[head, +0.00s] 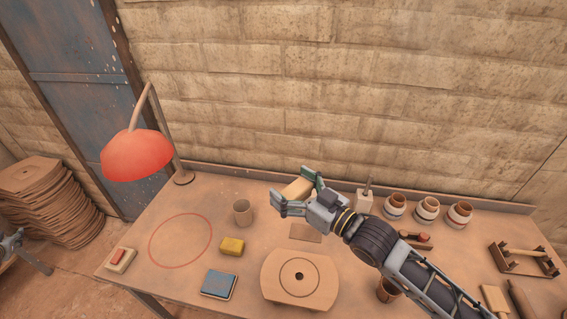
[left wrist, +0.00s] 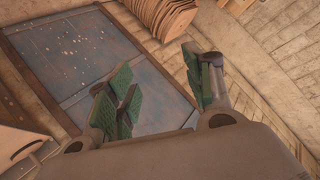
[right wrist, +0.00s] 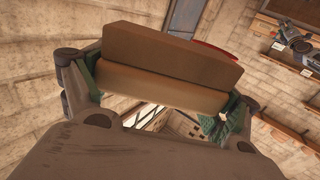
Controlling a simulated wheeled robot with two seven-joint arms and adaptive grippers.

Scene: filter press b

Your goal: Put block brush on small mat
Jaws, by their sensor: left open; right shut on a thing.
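My right gripper (head: 295,192) is shut on the block brush (head: 296,189), a tan block, and holds it raised above the back of the table. In the right wrist view the block brush (right wrist: 170,58) spans both fingers, with a darker and a lighter layer. The small mat (head: 305,233), a thin brown rectangle, lies bare on the table below my right gripper. My left gripper (head: 14,243) is at the far left edge, off the table; in the left wrist view it (left wrist: 160,95) is open and empty.
A cup (head: 243,212), a yellow block (head: 232,246) and a dark blue flat item (head: 218,284) lie left of the mat. A round-holed board (head: 299,291) is in front of it. Several jars (head: 427,208) stand at right. A red lamp (head: 137,155) rises at back left.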

